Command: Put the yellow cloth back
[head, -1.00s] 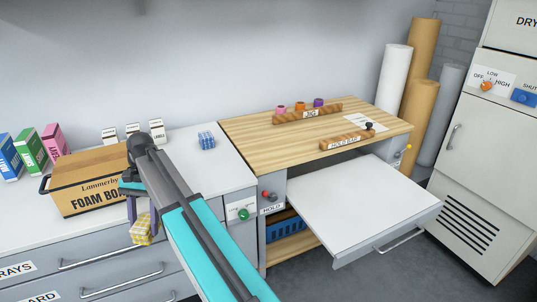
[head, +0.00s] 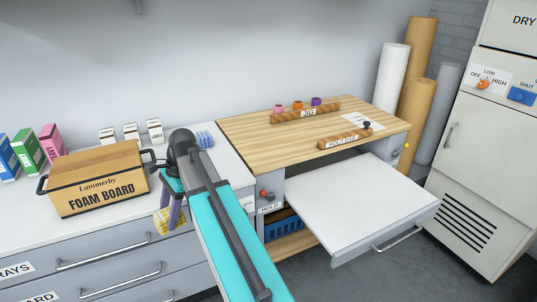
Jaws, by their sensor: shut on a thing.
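The yellow checked cloth (head: 163,221) hangs between the fingers of my gripper (head: 168,210), which is shut on it. In the head view it is at the front of the white counter, right of the foam board box. My arm hides part of the cloth and of the gripper. I cannot tell whether the cloth touches the counter or a drawer front behind it.
A cardboard box marked FOAM BOARD (head: 100,180) stands on the white counter (head: 95,228). A wooden bench top (head: 255,130) carries the JIG bar (head: 306,113) and HOLD BAR (head: 345,139). A white pull-out board (head: 355,205) juts out below. A blue basket (head: 284,228) sits underneath.

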